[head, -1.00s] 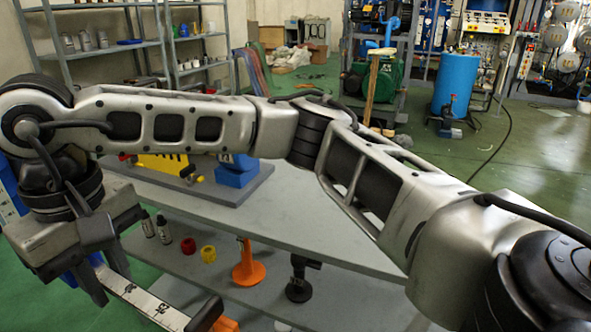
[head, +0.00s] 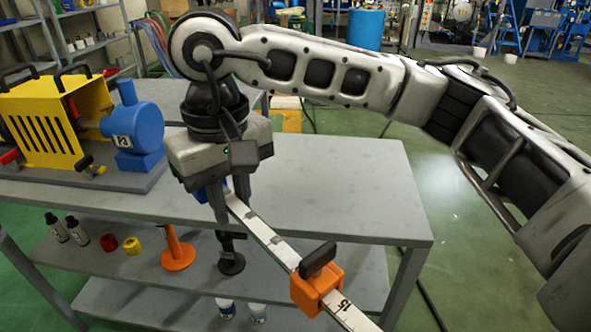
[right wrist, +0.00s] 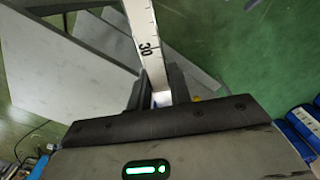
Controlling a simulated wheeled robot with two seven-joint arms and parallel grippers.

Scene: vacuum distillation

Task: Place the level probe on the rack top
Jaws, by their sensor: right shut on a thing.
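The level probe (head: 268,237) is a long white strip with black marks, carrying an orange block (head: 316,286) with a dark knob. My right gripper (head: 229,203) points down and is shut on the strip near one end. The strip slants toward the lower right, its far end cut off by the frame. In the right wrist view, the strip (right wrist: 142,27) runs up from between the fingers (right wrist: 158,92). The rack top (head: 335,185) is a flat grey shelf behind the probe; the picture does not settle the height gap. My left gripper is not in view.
A yellow frame (head: 50,115) and a blue pump (head: 135,130) stand on a grey base at the rack top's left. The right part is clear. The lower shelf holds small bottles, rings, an orange stand (head: 177,250) and a black stand (head: 231,258).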

